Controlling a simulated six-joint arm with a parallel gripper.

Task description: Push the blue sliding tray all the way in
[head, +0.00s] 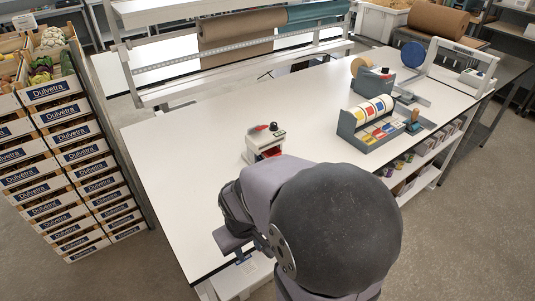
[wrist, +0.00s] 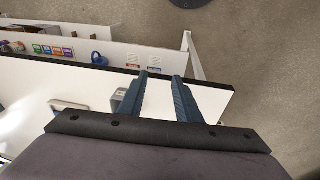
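I cannot pick out the blue sliding tray for certain in either view. A blue-grey rack (head: 349,131) with colored rolls and small colored compartments stands on the right half of the white table. A small white device (head: 263,146) with red and black parts on top stands at the table's middle, partly behind my arm. My gripper (wrist: 160,76) has two blue fingers set apart with nothing between them, over the table's dark edge. A small grey object (wrist: 118,96) lies just left of the fingers in the wrist view.
The white table (head: 190,150) is clear on its left half. A blue-grey tape dispenser (head: 372,83) and a white frame (head: 462,62) stand at the far right. Shelves under the table hold small items, including a blue round thing (wrist: 99,59). Stacked produce crates (head: 75,135) stand left.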

